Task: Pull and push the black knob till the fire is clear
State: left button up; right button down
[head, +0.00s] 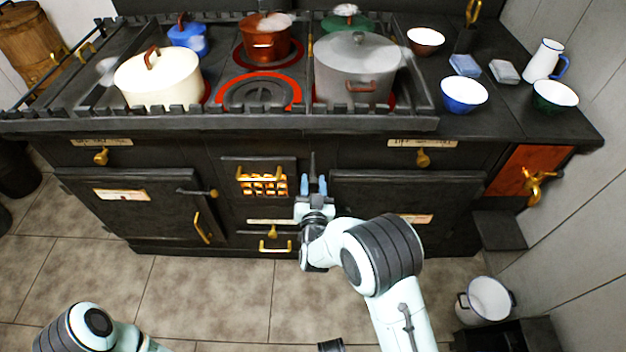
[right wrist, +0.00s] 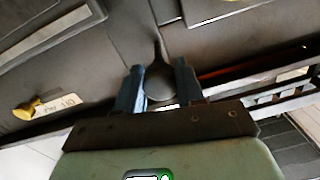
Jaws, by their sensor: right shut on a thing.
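The black knob (right wrist: 162,78) sits on the front of the black stove, just right of the fire grate. In the right wrist view it is round with a thin rod running away from it. My right gripper (head: 313,184) is shut on it, with one blue finger on each side. In the head view the knob is mostly hidden by the fingers. The fire (head: 262,185) glows orange and yellow behind the brass-coloured bars of the grate. My left gripper is out of view; only part of my left arm shows at the lower left.
Pots stand on the stove top, among them a cream pot (head: 158,82) and a grey pot (head: 358,72). Oven doors with handles flank the grate. A white bucket (head: 487,300) stands on the floor at the right. The tiled floor before the stove is clear.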

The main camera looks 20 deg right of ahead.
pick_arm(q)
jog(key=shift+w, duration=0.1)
pick_arm(e)
jog(key=shift+w, duration=0.1)
jog(key=c, duration=0.7)
grip_release()
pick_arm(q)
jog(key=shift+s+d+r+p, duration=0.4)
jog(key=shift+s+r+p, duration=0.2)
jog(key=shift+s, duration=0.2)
pick_arm(e)
jog(key=v, duration=1.3)
jog(key=shift+a, duration=0.1)
